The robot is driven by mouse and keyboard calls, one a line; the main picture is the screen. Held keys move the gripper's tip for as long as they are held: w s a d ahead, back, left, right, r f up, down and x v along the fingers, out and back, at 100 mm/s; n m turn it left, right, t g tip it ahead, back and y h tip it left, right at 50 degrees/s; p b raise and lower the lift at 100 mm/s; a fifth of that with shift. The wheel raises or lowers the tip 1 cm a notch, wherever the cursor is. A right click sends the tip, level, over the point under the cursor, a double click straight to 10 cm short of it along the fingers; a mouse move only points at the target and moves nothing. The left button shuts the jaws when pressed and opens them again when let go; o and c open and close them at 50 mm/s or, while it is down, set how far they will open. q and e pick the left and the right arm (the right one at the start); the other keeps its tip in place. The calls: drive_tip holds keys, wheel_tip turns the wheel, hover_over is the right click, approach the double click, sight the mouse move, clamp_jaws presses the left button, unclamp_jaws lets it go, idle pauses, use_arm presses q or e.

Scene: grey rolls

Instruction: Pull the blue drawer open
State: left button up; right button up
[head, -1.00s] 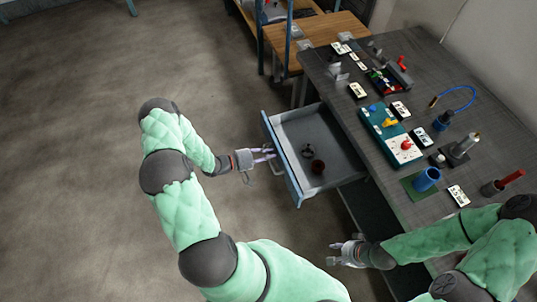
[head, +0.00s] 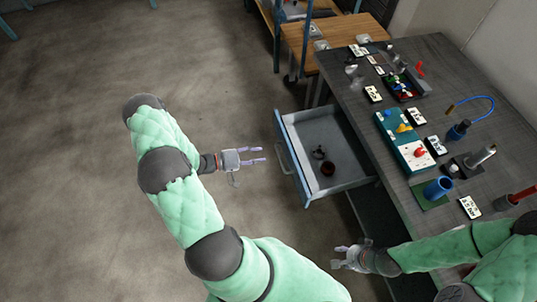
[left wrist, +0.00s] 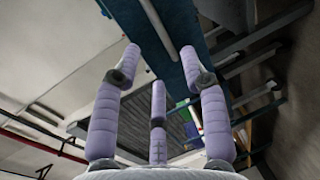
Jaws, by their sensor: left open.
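The blue drawer (head: 306,187) stands pulled out from the dark workbench, its blue front facing left. Its handle (head: 284,157) is on that front.
The bench top (head: 385,143) holds a teal panel (head: 405,143), a blue cup (head: 438,187), a blue cable (head: 478,100) and several labelled cards. A wooden table (head: 318,40) stands behind. The floor (head: 70,150) at left is clear.

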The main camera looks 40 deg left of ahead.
use_arm(q)
drive_tip(key=shift+v, duration=1.3)
